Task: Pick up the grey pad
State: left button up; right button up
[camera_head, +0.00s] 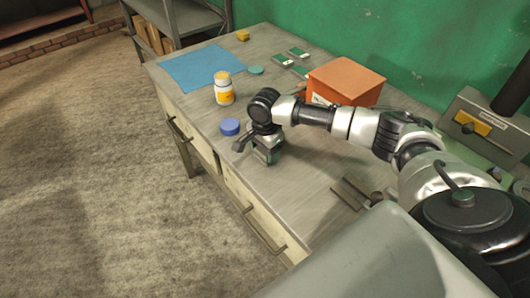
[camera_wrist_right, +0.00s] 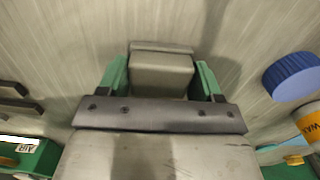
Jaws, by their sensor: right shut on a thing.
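The grey pad (camera_wrist_right: 162,73) is a small block between the green fingers of my right gripper (camera_wrist_right: 162,82) in the right wrist view. The fingers are shut on its two sides. In the head view my right gripper (camera_head: 268,153) points down, low over the workbench near its front edge. The pad is mostly hidden by the gripper there. I cannot tell whether the pad still touches the bench top. My left gripper is not in view.
On the workbench (camera_head: 215,125), a blue lid (camera_head: 229,127) and a white-and-yellow bottle (camera_head: 223,90) stand left of my right gripper. An orange box (camera_head: 345,82) is behind my forearm. A blue mat (camera_head: 200,66) lies at the far left. Dark grey bars (camera_head: 347,195) lie to the right.

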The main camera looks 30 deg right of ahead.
jog(key=shift+r, duration=0.15)
jog(key=shift+r, duration=0.25)
jog(key=r, duration=0.3)
jog(key=shift+s+d+r, duration=0.2)
jog(key=shift+s+r, duration=0.15)
jog(key=s+d+r+b, duration=0.1)
jog(key=s+d+r, duration=0.2)
jog(key=s+r, duration=0.3)
jog(key=s, duration=0.4)
jog(key=shift+s+d+r, duration=0.15)
jog(key=shift+d+r, duration=0.05)
jog(key=shift+r, duration=0.1)
jog(key=o, duration=0.3)
jog(key=shift+c, duration=1.1)
